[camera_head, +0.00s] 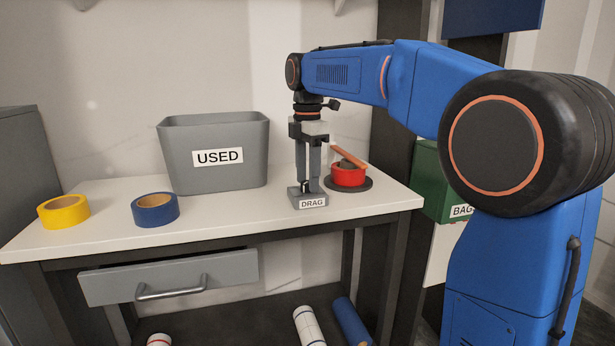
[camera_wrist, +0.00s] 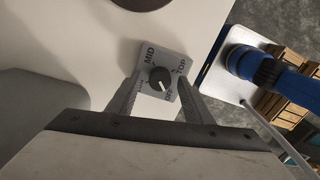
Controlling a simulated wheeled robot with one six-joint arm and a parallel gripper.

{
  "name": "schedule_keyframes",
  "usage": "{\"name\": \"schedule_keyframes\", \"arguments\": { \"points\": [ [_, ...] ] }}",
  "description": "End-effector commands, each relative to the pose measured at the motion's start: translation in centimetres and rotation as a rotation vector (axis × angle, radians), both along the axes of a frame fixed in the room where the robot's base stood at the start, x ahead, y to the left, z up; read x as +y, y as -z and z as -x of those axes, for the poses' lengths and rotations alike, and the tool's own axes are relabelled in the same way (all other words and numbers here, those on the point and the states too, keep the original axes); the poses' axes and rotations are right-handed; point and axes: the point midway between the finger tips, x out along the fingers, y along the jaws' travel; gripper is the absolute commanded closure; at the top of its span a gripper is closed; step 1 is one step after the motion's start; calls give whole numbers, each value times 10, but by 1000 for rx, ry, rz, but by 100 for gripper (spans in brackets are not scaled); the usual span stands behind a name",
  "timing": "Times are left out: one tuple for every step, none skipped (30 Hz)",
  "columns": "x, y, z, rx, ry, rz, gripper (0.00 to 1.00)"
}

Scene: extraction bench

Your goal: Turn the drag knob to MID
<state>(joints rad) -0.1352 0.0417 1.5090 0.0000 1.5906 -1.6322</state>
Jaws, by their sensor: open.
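The grey drag box (camera_head: 308,201), labelled DRAG, sits near the front right of the bench. In the wrist view its top plate (camera_wrist: 174,60) carries the black drag knob (camera_wrist: 159,76) with a white pointer line. The pointer faces down and slightly right in that view, towards this third label, away from MID. My gripper (camera_head: 308,184) points straight down over the box. Its open fingers (camera_wrist: 160,84) lie on either side of the knob, with gaps visible between them and it.
A grey USED bin (camera_head: 180,165), blue tape (camera_head: 155,211) and yellow tape (camera_head: 64,213) are to the left. A green bin (camera_head: 428,185) is beyond the bench's right edge.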

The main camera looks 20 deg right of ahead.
Motion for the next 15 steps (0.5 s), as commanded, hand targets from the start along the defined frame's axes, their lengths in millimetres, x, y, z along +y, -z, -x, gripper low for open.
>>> {"name": "schedule_keyframes", "arguments": {
  "points": [
    [0, 1, 0, 0, 0, 0, 54],
    [0, 1, 0, 0, 0, 0, 54],
    [0, 1, 0, 0, 0, 0, 54],
    [0, 1, 0, 0, 0, 0, 54],
    [0, 1, 0, 0, 0, 0, 54],
    [0, 1, 0, 0, 0, 0, 54],
    [0, 1, 0, 0, 0, 0, 54],
    [0, 1, 0, 0, 0, 0, 54],
    [0, 1, 0, 0, 0, 0, 61],
    [0, 1, 0, 0, 0, 0, 68],
    [0, 1, 0, 0, 0, 0, 75],
    [0, 1, 0, 0, 0, 0, 85],
    [0, 1, 0, 0, 0, 0, 92],
    [0, 1, 0, 0, 0, 0, 95],
    [0, 1, 0, 0, 0, 0, 95]
  ]
}}
